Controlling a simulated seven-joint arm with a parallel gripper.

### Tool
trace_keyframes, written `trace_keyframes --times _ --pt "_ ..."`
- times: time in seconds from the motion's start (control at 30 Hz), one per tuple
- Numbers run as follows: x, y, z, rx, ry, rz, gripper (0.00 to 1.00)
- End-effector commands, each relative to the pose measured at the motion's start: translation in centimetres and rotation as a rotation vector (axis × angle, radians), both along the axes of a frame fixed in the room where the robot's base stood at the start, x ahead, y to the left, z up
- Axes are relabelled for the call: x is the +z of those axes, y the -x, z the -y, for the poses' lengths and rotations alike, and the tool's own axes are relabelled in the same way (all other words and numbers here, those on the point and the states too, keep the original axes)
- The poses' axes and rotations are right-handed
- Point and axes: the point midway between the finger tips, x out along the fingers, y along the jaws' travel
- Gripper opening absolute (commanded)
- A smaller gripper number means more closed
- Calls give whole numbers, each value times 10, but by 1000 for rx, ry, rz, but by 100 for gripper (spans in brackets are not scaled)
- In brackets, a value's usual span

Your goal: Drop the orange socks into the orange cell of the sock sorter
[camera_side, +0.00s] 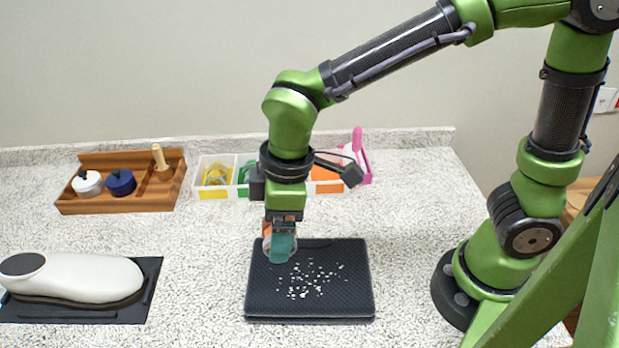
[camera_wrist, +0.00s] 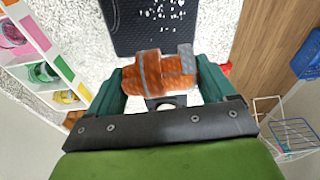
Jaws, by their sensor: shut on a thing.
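The orange socks (camera_wrist: 160,72), a bundle with grey bands, are held between the teal fingers of my gripper (camera_wrist: 158,88) in the wrist view. In the side view my gripper (camera_side: 280,246) points down above the back left part of the black mat, and only a sliver of the socks (camera_side: 266,230) shows. The sock sorter (camera_side: 245,163) is a white divided box behind my gripper. Its yellow and green cells show left of my wrist, and its orange cell (camera_side: 328,187) shows to the right. My arm hides its middle. It also shows at the left of the wrist view (camera_wrist: 47,52).
The black mat (camera_side: 340,260) bears scattered white bits. A wooden tray (camera_side: 120,204) with white and blue lidded pots stands back left. A white foot-like form (camera_side: 80,277) lies on a dark base at front left.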

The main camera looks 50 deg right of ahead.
Motion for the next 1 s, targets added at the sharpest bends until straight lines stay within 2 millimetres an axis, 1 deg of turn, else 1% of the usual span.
trace_keyframes --times 0.07,0.17,0.27,0.3,0.37,0.4,0.47,0.5,0.57,0.6,0.7,0.8,0.83,0.9,1.0 --pt "-4 -10 15 -50 5 -8 54" --pt "-7 -34 43 -151 7 -15 54" --pt "-9 -62 82 -253 7 -24 54" --pt "-10 -72 99 -282 6 -27 54" --pt "-10 -86 126 -315 6 -32 54" --pt "-11 -95 144 -329 7 -35 54" --pt "-11 -106 172 -344 6 -37 54" --pt "-11 -111 190 -350 5 -38 54" --pt "-10 -119 218 -349 4 -40 54" --pt "-10 -122 235 -345 2 -40 54" --pt "-9 -128 275 -317 -3 -36 54" --pt "-7 -132 305 -259 -5 -29 54" --pt "-6 -132 311 -237 -6 -25 54" --pt "-4 -134 318 -179 -7 -18 54" --pt "0 -137 317 -90 -5 -6 54"
